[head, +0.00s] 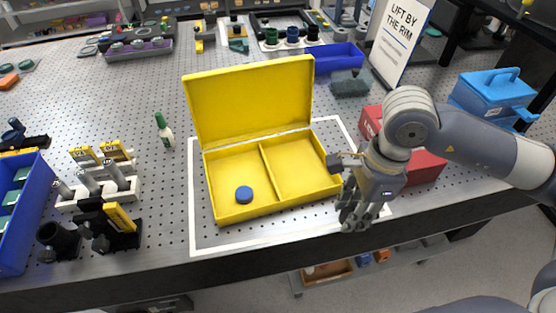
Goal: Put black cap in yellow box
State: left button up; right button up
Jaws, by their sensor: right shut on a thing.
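The yellow box (288,198) stands open on the perforated bench, its lid (250,100) tilted up at the back. A divider splits it into two compartments. A blue cap (243,194) lies in the left compartment; the right compartment looks empty. My right gripper (357,218) points down just right of the box's front right corner, outside the box. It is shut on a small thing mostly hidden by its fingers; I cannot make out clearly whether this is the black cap. My left gripper is not in view.
A white outline surrounds the box. A red case (428,167) lies behind my right arm, with a blue toolbox (492,92) beyond. A green-capped bottle (164,131) stands left of the box. Tool holders and a blue bin (24,225) fill the left. The bench's front edge is close.

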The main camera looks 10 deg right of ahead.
jog(key=p, duration=0.6)
send_over(304, 183)
jog(key=shift+d+f, duration=0.15)
jog(key=shift+f, duration=0.45)
notch_tip(304, 183, down, 3)
jog(key=shift+f+p, duration=0.15)
jog(key=shift+p, duration=0.55)
jog(key=shift+f, duration=0.15)
jog(key=shift+f, duration=0.1)
jog(key=shift+f+b, duration=0.15)
jog(key=shift+b, duration=0.15)
jog(key=o, duration=0.4)
